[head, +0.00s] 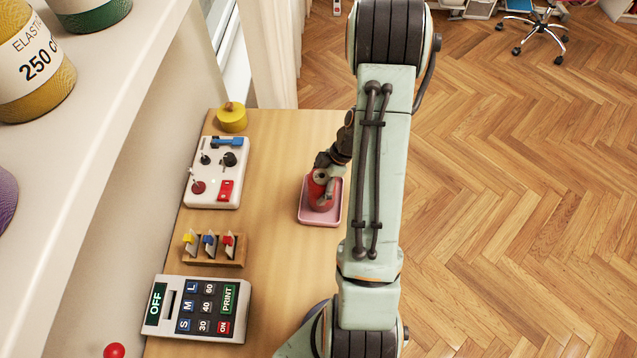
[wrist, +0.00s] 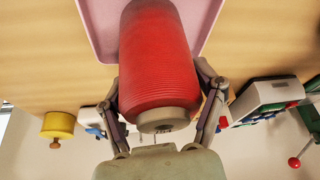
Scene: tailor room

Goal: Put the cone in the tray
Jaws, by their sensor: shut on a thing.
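The cone is a red thread spool (wrist: 160,60) with a pale end, large in the middle of the wrist view. My gripper (wrist: 162,105) is shut on it, with one finger on each side. In the head view the red cone (head: 318,196) appears at or over the pink tray (head: 302,213). My gripper and arm partly cover both there. The pink tray (wrist: 98,25) also shows behind the cone in the wrist view. I cannot tell whether the cone touches the tray floor.
A white control panel (head: 214,191), a yellow round tin (head: 232,118), a wooden block with coloured tags (head: 214,248) and a keypad box (head: 170,300) stand along the table's left side. The wooden table (head: 275,150) is bare between them and the tray.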

